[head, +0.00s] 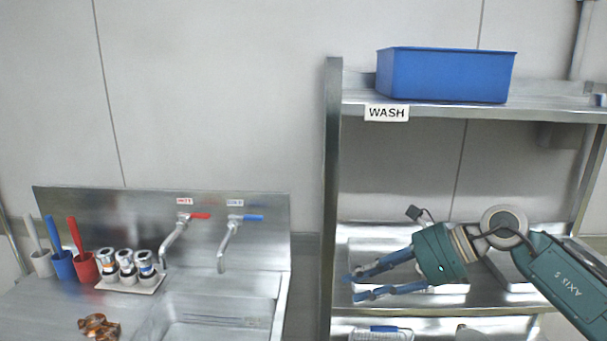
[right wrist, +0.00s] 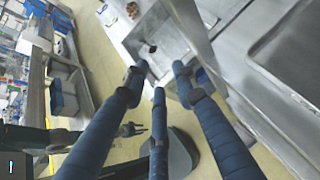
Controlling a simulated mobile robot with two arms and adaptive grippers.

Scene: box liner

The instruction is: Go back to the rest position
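My right gripper (head: 354,287) is in front of the steel shelf unit at the right in the head view. Its blue fingers point left and are spread apart with nothing between them. In the right wrist view its three fingers (right wrist: 158,85) are also apart and empty, above the floor and the sink edge. My left gripper is not in the head view. In the right wrist view a dark arm with a small gripper-like end (right wrist: 132,130) reaches in from the left; it looks like my left one, but its fingers are too small to read.
A blue bin (head: 445,76) stands on the top shelf (head: 550,108), above a WASH label. Trays lie on the shelf behind my right gripper. At the left are a sink (head: 215,318), two taps, brushes in cups, several small containers and a brown object (head: 99,326).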

